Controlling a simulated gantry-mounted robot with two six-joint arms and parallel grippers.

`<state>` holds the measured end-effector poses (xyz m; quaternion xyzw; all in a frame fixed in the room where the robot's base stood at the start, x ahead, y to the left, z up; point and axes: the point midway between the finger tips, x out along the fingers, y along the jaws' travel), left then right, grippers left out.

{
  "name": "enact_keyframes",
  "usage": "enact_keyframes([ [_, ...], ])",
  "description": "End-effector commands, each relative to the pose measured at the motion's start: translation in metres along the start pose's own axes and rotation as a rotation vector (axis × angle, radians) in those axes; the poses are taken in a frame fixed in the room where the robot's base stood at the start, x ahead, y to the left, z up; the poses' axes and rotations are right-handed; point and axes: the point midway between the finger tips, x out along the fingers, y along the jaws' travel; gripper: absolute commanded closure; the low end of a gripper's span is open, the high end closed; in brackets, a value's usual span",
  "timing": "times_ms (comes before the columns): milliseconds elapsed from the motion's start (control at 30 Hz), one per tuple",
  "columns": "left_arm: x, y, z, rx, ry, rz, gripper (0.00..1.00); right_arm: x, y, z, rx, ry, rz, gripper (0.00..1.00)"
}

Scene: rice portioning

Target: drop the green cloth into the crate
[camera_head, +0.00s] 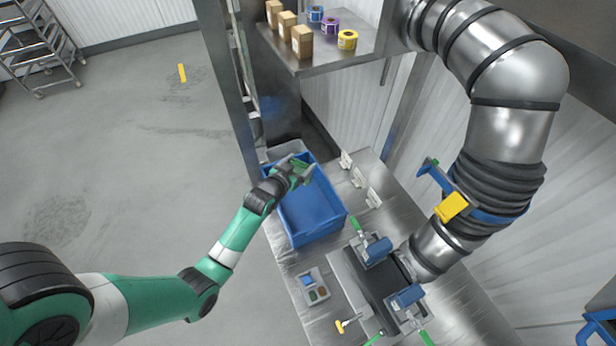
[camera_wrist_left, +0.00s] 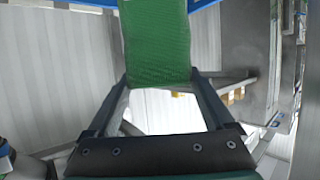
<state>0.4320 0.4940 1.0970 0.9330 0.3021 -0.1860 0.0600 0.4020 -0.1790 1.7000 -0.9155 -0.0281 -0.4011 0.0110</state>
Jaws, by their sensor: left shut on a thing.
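The blue crate (camera_head: 318,231) stands open on the metal table. My left gripper (camera_head: 299,166) is over the crate's far end, with its fingers on either side of the green cloth (camera_head: 302,173). In the left wrist view the green cloth (camera_wrist_left: 155,42) shows as a flat green piece held between the fingertips. The gripper is shut on it. The cloth's far end runs out of the top of that view. The inside of the crate that I can see looks empty. My right gripper is not in view.
A large silver duct (camera_head: 512,130) comes down at the right to a dark machine (camera_head: 375,285) with blue clamps. A small control box (camera_head: 313,288) sits beside the crate. A shelf (camera_head: 330,52) above holds boxes and tape rolls. White holders (camera_head: 359,177) stand right of the crate.

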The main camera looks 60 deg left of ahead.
Motion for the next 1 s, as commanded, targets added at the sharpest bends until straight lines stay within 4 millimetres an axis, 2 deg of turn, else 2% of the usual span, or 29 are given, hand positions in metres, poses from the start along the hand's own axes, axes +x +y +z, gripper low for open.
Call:
enact_keyframes([
  [167,0.002,0.000,0.005,0.000,0.000,0.001,0.76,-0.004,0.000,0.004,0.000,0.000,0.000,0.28],
  [600,0.022,0.001,0.054,0.001,0.001,0.002,0.76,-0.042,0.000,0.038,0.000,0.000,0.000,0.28],
  [900,0.022,0.001,0.055,0.001,0.001,0.002,0.76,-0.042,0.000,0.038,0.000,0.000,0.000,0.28],
  [933,0.022,0.001,0.055,0.001,0.001,0.002,0.12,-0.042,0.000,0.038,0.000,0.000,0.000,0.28],
  [1000,0.022,0.001,0.055,0.001,0.001,0.002,0.00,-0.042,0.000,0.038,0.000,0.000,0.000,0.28],
])
